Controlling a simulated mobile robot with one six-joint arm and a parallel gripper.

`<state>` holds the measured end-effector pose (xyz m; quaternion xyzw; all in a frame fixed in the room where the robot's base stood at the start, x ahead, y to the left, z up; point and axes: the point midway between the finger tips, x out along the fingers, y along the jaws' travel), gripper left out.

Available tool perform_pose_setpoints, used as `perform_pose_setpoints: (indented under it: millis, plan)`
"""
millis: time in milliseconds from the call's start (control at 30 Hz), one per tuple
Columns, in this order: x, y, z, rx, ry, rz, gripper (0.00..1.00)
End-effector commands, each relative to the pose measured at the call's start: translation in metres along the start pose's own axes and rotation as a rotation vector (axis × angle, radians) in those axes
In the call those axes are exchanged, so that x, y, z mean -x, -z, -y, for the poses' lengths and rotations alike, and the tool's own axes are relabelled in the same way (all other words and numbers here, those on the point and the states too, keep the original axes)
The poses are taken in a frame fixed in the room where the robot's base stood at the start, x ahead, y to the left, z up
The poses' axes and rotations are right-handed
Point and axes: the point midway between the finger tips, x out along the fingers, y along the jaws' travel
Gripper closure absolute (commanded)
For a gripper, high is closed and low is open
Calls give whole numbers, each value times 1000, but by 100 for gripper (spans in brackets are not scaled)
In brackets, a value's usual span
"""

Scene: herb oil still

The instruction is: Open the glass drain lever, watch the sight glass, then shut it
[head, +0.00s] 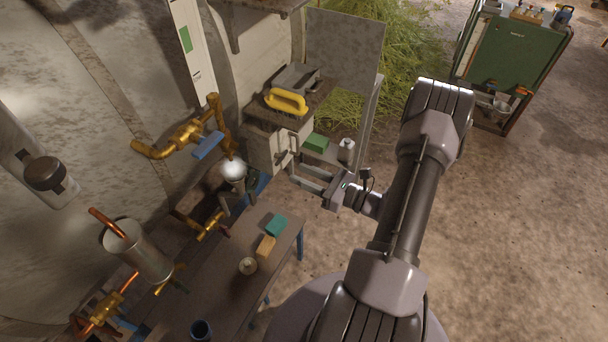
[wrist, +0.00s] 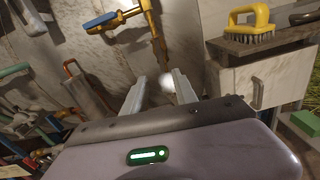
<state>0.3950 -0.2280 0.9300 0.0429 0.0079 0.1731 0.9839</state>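A blue-handled lever (head: 208,145) sits on a brass valve (head: 185,135) on the pale wall. The blue lever also shows at the upper left of the wrist view (wrist: 100,20). Smaller brass valves (head: 208,226) sit lower, beside the bench. I cannot tell for certain which is the glass drain lever. A bright, shiny rounded vessel (head: 232,168) stands below the blue lever; I cannot make out a sight glass level. My gripper (head: 296,170) is open and empty, right of the vessel and apart from the valves. Its spread fingers also show in the wrist view (wrist: 159,80).
A metal can (head: 140,252) with copper pipe stands left. A yellow-handled brush (head: 287,101) lies on a cabinet close behind my gripper. Open floor lies right.

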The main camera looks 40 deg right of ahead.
Motion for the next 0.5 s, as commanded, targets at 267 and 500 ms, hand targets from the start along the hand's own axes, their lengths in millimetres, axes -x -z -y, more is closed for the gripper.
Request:
perform_pose_setpoints:
  millis: [267,500]
  plan:
    - [-45,-16,-43,-655,58,73,100]
    - [-69,-25,-91,-1524,185,184,100]
